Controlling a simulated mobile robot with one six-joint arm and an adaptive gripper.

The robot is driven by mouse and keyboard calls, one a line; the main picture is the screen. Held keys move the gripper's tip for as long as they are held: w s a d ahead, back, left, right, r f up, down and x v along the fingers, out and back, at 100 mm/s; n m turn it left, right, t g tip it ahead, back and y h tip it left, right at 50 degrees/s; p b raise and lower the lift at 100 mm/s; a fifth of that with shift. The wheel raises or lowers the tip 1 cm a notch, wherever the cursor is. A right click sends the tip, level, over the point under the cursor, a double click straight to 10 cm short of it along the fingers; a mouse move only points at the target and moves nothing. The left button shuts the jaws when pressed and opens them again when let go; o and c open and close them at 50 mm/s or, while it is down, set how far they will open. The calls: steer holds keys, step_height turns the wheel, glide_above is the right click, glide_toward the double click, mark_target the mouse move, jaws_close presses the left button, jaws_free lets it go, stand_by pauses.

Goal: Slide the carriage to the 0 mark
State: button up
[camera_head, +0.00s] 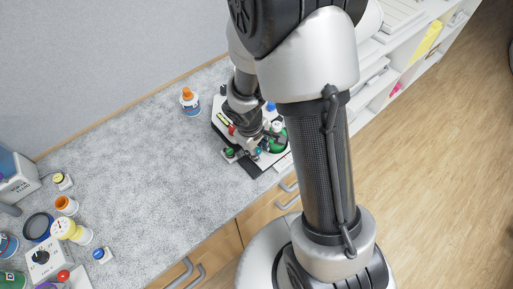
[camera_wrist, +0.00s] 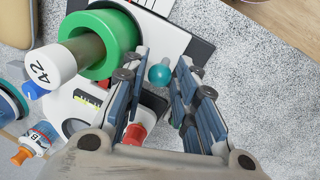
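The white device (camera_head: 222,122) with a dark base stands on the counter, partly hidden by my arm. In the wrist view its white top (camera_wrist: 165,35) carries a green ring (camera_wrist: 124,42) around a cylinder with a white end marked 42 (camera_wrist: 50,67). A teal ball knob (camera_wrist: 159,74) sits between my gripper's fingertips (camera_wrist: 162,68). My gripper is open, with a finger on each side of the knob and gaps visible. A red knob (camera_wrist: 140,124) is lower, nearer the palm. I cannot make out the carriage's scale or a 0 mark.
A glue-like bottle with an orange cap (camera_head: 189,101) stands behind the device. Several jars, a yellow-topped bottle (camera_head: 68,229) and a white box with a dial (camera_head: 45,258) are at the left. The middle of the grey counter is clear. Drawers (camera_head: 215,255) are below its front edge.

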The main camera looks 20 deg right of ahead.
steer(key=shift+r, duration=0.1)
step_height(320, 180, up, 12)
steer(key=s+a, duration=0.1)
steer(key=a, duration=0.1)
steer(key=shift+f, duration=0.2)
stand_by(0.6)
